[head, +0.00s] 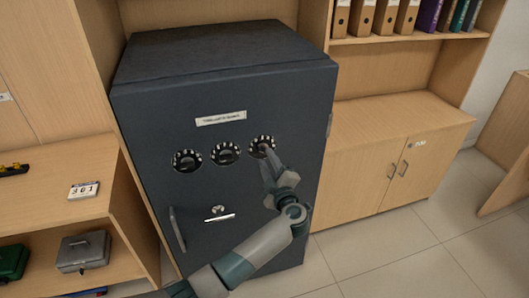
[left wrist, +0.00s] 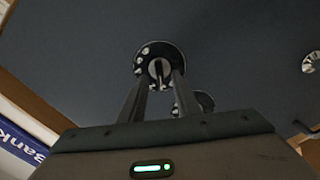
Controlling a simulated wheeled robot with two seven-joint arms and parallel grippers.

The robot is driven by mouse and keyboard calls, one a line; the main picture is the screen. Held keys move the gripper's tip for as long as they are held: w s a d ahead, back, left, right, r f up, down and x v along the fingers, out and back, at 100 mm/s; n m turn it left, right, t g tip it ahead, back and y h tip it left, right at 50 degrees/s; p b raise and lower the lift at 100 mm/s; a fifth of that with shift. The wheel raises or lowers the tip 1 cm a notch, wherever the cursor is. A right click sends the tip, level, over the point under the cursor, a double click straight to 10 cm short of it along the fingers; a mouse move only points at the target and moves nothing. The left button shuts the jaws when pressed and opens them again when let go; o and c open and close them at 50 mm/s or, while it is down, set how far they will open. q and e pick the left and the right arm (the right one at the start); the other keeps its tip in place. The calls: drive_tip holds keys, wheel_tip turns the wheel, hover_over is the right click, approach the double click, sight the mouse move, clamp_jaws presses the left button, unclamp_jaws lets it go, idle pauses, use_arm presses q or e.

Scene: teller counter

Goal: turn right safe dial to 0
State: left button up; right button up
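A dark grey safe (head: 237,186) stands upright with three black dials in a row on its door. The right dial (head: 262,146) has white marks around its rim; they are too small to read. My left gripper (head: 270,166) reaches up to it from below right. In the left wrist view the dial (left wrist: 149,50) lies straight ahead, its light knob (left wrist: 158,68) between the two fingertips (left wrist: 163,76). The fingers stand apart, one on each side of the knob; I cannot tell whether they touch it. Another dial (left wrist: 205,101) shows partly behind a finger. My right gripper is not in view.
The middle dial (head: 227,153) and left dial (head: 187,161) sit beside the right one. Below are a silver keyhole fitting (head: 219,214) and a door handle (head: 177,229). A wooden cabinet (head: 390,165) stands right.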

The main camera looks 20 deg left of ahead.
sight(263, 153)
use_arm(q)
drive_tip(key=shift+x, duration=1.15)
drive_tip(key=shift+w+a, duration=0.35)
drive_tip(key=shift+w, duration=0.1)
clamp_jaws()
